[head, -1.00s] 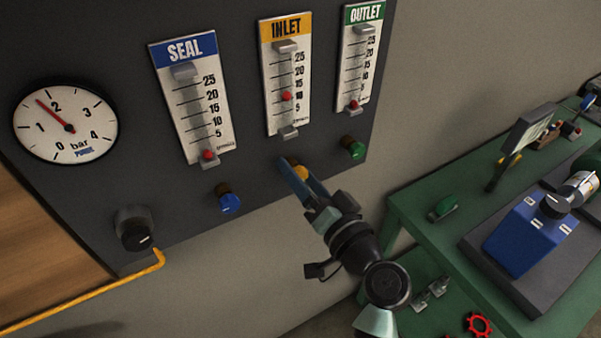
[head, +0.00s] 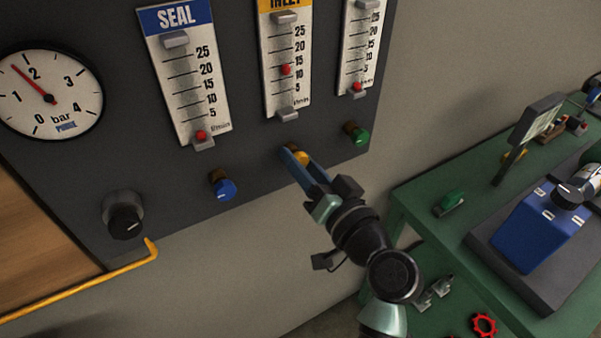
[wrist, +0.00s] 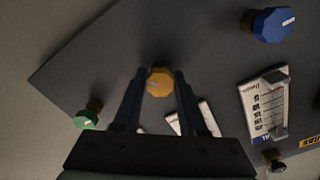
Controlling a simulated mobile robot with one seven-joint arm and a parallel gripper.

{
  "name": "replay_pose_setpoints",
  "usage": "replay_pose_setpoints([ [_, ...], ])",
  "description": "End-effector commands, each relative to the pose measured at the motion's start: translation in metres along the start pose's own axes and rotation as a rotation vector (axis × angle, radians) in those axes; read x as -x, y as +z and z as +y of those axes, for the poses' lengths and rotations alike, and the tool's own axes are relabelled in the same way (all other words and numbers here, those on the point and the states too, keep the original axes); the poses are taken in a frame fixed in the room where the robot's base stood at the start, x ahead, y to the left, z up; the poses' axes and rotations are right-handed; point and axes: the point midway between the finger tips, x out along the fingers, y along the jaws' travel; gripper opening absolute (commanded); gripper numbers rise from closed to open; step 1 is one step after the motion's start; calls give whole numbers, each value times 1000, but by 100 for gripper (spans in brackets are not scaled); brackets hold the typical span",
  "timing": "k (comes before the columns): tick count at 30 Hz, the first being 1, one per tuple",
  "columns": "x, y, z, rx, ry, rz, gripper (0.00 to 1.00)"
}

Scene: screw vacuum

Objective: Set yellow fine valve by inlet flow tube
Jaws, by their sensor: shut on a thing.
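The yellow valve knob (head: 302,156) sits on the dark panel below the inlet flow tube (head: 265,93). My gripper (head: 299,158) is shut on the knob, with a finger on each side. The wrist view shows the yellow knob (wrist: 160,84) between the fingertips (wrist: 160,75). The fingers partly cover the knob in the head view. The inlet tube's red float (head: 286,69) stands between the 10 and 15 marks. The top of the inlet label is cut off in the head view.
The blue knob (head: 223,186) is left of the yellow one and the green knob (head: 357,134) is close on its right. Seal (head: 177,20) and outlet (head: 359,60) tubes flank the inlet tube. A pressure gauge (head: 50,97) is at left. A green bench (head: 425,198) stands at right.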

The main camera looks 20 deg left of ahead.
Motion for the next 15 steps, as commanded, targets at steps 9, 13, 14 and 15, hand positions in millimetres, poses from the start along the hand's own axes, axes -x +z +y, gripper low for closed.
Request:
replay_pose_setpoints([
  [9, 0, 0, 0, 80, 1, 1, 0],
  [13, 0, 0, 0, 79, 2, 0, 0],
  [14, 0, 0, 0, 79, 2, 0, 0],
  [15, 0, 0, 0, 78, 2, 0, 0],
])
